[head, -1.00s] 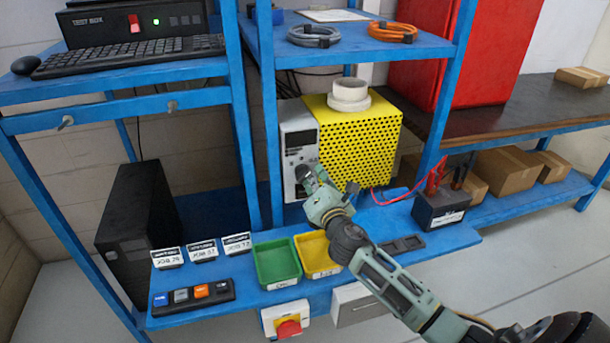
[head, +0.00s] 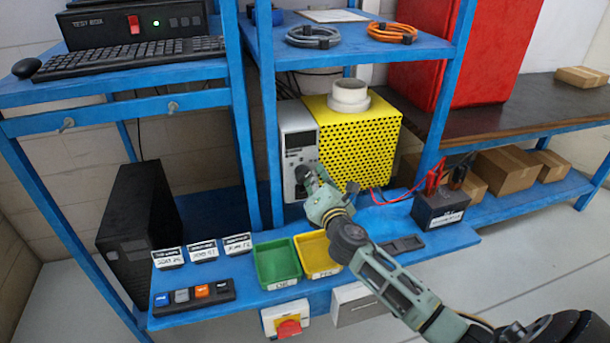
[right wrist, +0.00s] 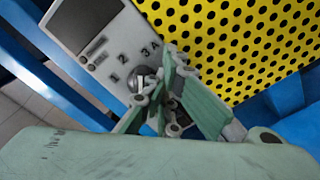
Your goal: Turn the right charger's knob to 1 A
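The right charger has a grey front panel (head: 299,143) with a dark display, beside a yellow perforated housing. In the right wrist view its panel (right wrist: 92,38) shows the marks 1, 2 and 3 A, tilted in the picture. The knob (right wrist: 143,74) sits just below these marks, partly covered by my fingers, so its pointer setting is not readable. My right gripper (head: 308,174) is at the knob from the front right. In the right wrist view its fingertips (right wrist: 160,84) are at the knob, a little apart; whether they press on it is unclear. My left gripper is out of view.
The yellow housing (head: 352,139) stands right of the panel, with a white roll (head: 349,95) on top. A green bin (head: 277,263) and a yellow bin (head: 316,252) are in front. A blue post (head: 268,150) rises left.

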